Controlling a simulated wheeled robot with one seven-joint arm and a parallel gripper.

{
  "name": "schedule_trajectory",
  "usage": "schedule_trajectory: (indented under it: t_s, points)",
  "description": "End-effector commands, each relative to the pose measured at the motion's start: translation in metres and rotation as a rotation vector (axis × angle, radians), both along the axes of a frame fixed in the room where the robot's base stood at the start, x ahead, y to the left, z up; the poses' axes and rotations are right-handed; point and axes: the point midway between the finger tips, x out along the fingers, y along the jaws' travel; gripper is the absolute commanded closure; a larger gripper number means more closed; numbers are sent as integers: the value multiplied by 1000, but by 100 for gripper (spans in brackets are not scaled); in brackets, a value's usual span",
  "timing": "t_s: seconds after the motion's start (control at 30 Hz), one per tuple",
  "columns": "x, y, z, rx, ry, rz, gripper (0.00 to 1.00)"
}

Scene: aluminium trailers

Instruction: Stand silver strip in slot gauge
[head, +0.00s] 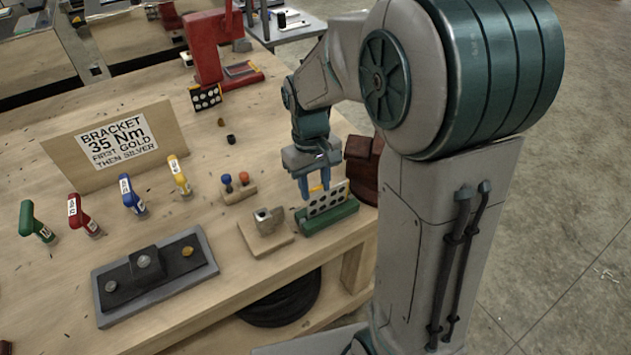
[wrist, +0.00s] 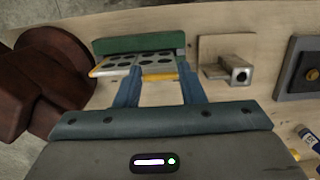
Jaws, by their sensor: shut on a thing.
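The silver strip (head: 332,199) is a pale plate with rows of black holes, on edge at the green slot gauge (head: 329,219). My gripper (head: 314,192) comes down from above and is shut on the strip. In the wrist view, the strip (wrist: 112,65) spans between and beyond my fingertips (wrist: 158,72), with a yellow edge towards me. The green gauge (wrist: 140,43) shows just behind it there. The strip's lower edge meets or overlaps the gauge in the head view. I cannot tell whether it sits in the slot.
A wooden block fixture with a metal tube (head: 266,222) stands close left of the gauge. A dark red-brown object (head: 362,157) is close behind on the right.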

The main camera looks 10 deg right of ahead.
Motion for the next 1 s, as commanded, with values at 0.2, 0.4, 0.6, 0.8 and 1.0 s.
schedule_trajectory:
  t_s: [0.2,0.4,0.6,0.8,1.0]
  points:
    - [0,0,-7,0,0,0,96]
    - [0,0,-12,0,1,0,96]
    - [0,0,-16,0,1,0,96]
    - [0,0,-22,0,1,0,96]
    - [0,0,-23,0,1,0,39]
